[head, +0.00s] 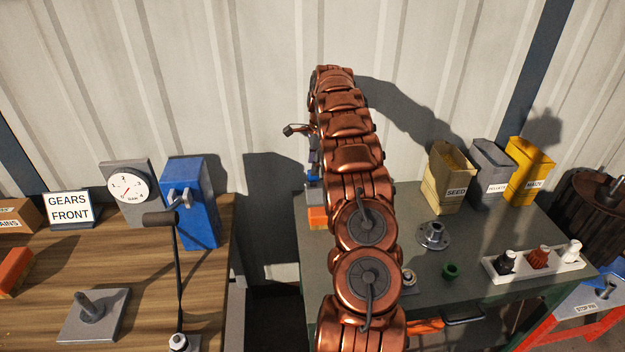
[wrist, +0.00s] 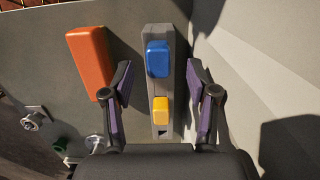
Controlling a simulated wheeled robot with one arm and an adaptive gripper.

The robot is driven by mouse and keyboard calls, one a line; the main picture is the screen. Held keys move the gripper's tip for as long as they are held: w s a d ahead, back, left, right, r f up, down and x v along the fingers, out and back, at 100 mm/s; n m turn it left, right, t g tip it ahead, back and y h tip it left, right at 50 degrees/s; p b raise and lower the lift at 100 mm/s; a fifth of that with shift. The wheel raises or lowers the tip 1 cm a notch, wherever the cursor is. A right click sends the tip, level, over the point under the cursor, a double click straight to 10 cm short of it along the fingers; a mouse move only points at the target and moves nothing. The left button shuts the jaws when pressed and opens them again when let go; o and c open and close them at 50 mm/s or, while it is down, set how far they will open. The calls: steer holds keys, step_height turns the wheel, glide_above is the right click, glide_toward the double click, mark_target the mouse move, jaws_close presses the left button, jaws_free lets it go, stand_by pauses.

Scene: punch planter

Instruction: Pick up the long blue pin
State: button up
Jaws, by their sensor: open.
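In the wrist view, a blue pin (wrist: 158,59) and a yellow pin (wrist: 161,110) stand in a narrow grey rack (wrist: 158,32). Seen from above, their lengths cannot be told. My gripper (wrist: 159,66) is open, with one purple-padded finger on each side of the rack near the blue pin. It holds nothing. I cannot tell how far above the pin the fingertips are. In the head view, a bit of blue (head: 313,180) shows beside my arm, which hides most of the gripper and rack.
An orange block (wrist: 90,60) lies left of the rack. The green-grey table (head: 480,235) also bears a flanged metal part (head: 433,236), a green ring (head: 451,270), seed bins (head: 452,178) and a white tray (head: 500,276). The wall (wrist: 250,60) is close on the rack's right.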

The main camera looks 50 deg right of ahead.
mark_target(313, 185)
steer(key=shift+a+f+p, duration=0.15)
steer(key=shift+f+p, duration=0.2)
steer(key=shift+f, duration=1.5)
steer(key=shift+c, duration=0.4)
jaws_close()
